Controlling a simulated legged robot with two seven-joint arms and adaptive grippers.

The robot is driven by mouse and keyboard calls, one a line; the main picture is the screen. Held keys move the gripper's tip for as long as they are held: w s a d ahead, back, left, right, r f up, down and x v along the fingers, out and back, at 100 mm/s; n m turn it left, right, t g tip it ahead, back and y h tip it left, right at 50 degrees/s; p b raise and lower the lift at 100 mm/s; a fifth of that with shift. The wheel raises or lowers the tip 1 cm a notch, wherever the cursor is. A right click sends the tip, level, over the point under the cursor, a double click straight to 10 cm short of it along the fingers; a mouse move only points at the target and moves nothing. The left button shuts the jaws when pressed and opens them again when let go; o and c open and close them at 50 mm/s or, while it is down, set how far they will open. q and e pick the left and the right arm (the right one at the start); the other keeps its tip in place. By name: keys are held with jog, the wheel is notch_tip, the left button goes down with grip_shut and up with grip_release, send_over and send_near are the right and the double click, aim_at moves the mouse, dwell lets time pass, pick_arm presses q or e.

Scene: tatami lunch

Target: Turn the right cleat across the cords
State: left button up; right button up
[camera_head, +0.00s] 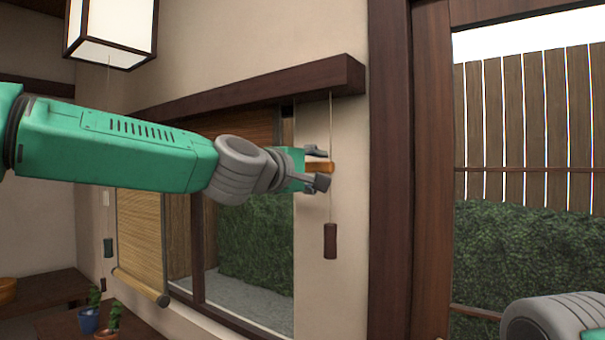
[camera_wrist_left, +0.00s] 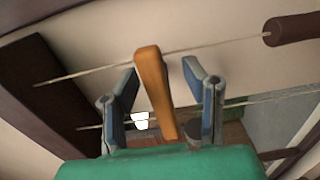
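The right cleat (camera_head: 321,166) is an orange-brown wooden bar on the wall strip right of the window. My left gripper (camera_head: 318,167) is at it, one finger above and one below. In the left wrist view the cleat (camera_wrist_left: 153,80) stands between the two spread fingers of the gripper (camera_wrist_left: 165,90), with a gap at least on its right side. A thin cord (camera_wrist_left: 85,73) runs crosswise to the cleat near its far end; a second line (camera_wrist_left: 250,102) runs lower. In the head view the cord (camera_head: 331,115) hangs vertically to a dark toggle (camera_head: 330,240).
A dark wooden beam (camera_head: 250,85) is above the window. A rolled bamboo blind (camera_head: 140,240), a left cord toggle (camera_head: 108,248) and a lantern (camera_head: 110,30) are to the left. Potted plants (camera_head: 90,318) stand low left. A grey link of my right arm shows lower right.

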pick_arm(q)
jog(key=v, duration=1.1)
jog(key=shift+a, duration=0.25)
jog(key=shift+s+d+f, duration=0.1)
jog(key=shift+d+f, duration=0.05)
jog(key=shift+d, duration=0.1)
